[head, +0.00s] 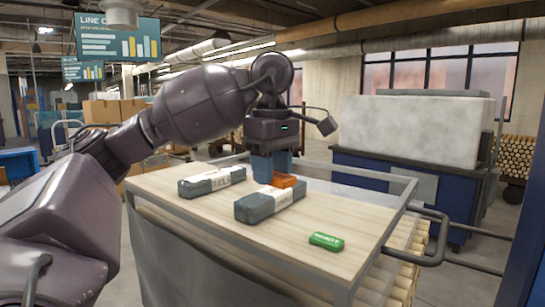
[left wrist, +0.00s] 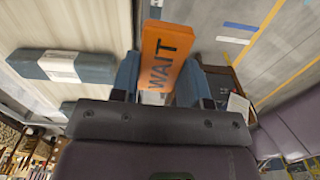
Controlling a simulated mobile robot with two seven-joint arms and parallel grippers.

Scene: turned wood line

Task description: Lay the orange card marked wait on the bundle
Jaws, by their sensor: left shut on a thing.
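The orange card (head: 285,181) is held in my left gripper (head: 273,178). In the left wrist view the card (left wrist: 165,55), lettered WAIT, stands between the two blue fingers of the gripper (left wrist: 160,75). Two grey-blue bundles with white paper bands lie on the pale wooden top: a nearer bundle (head: 255,208) and a farther-left bundle (head: 198,187). One banded bundle (left wrist: 95,68) also shows left of the fingers in the left wrist view. The card is just behind the nearer bundle's far end; I cannot tell whether they touch. My right gripper is out of view.
A green lettered card (head: 326,241) lies at the front right of the wooden top (head: 225,222). A grey metal rail (head: 395,218) edges the top's right side. A large pale block (head: 415,130) on a dark blue base stands behind. The front right of the top is mostly clear.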

